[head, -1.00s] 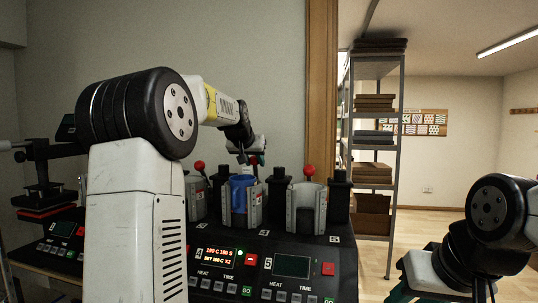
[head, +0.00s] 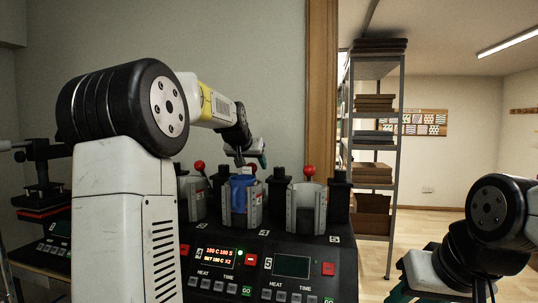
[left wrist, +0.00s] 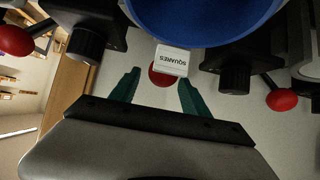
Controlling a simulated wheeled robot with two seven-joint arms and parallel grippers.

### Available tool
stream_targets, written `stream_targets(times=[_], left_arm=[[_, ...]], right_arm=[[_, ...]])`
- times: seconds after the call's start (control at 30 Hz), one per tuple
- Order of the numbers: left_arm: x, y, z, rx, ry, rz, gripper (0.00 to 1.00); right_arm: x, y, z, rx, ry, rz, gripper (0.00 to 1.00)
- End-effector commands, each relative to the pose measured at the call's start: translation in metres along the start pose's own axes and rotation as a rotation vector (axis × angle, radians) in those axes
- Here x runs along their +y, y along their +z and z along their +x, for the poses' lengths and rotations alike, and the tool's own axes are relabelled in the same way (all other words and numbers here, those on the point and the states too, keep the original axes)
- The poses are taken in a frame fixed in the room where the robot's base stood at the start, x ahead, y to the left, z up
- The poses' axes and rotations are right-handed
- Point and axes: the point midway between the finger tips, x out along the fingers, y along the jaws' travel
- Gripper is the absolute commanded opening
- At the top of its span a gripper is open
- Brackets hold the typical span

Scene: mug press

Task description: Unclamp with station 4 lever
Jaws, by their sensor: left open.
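The station 4 press holds a blue mug (head: 241,189) between its grey clamp jaws. The mug's rim fills the top of the left wrist view (left wrist: 205,18). Behind it, the red knob of the station 4 lever (left wrist: 160,75) shows partly behind a white tag (left wrist: 172,60) reading SQUARES. My left gripper (left wrist: 158,90) is open, its two green fingers on either side of the knob in the picture; I cannot tell whether they touch it. In the head view this gripper (head: 252,160) is just above and behind the mug. My right gripper (head: 400,291) is partly visible at lower right.
Other red lever knobs stand at left (head: 198,166) and at the empty station 5 (head: 309,170). Black posts flank the clamps. The control panel (head: 216,262) of station 4 is lit. A metal shelf (head: 394,150) stands behind at right.

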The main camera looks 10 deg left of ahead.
Motion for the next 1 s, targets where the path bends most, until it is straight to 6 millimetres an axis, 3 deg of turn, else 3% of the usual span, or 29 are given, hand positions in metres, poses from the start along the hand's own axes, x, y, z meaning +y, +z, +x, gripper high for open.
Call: stream_targets(times=[0.6, 1.0], left_arm=[[0.000, -0.037, -0.045, 0.002, 0.000, 0.001, 0.55], [0.000, -0.040, -0.049, 0.001, 0.000, 0.000, 0.55]], right_arm=[[0.000, 0.000, 0.000, 0.000, 0.000, 0.000, 0.36], [0.000, 0.000, 0.000, 0.000, 0.000, 0.000, 0.36]])
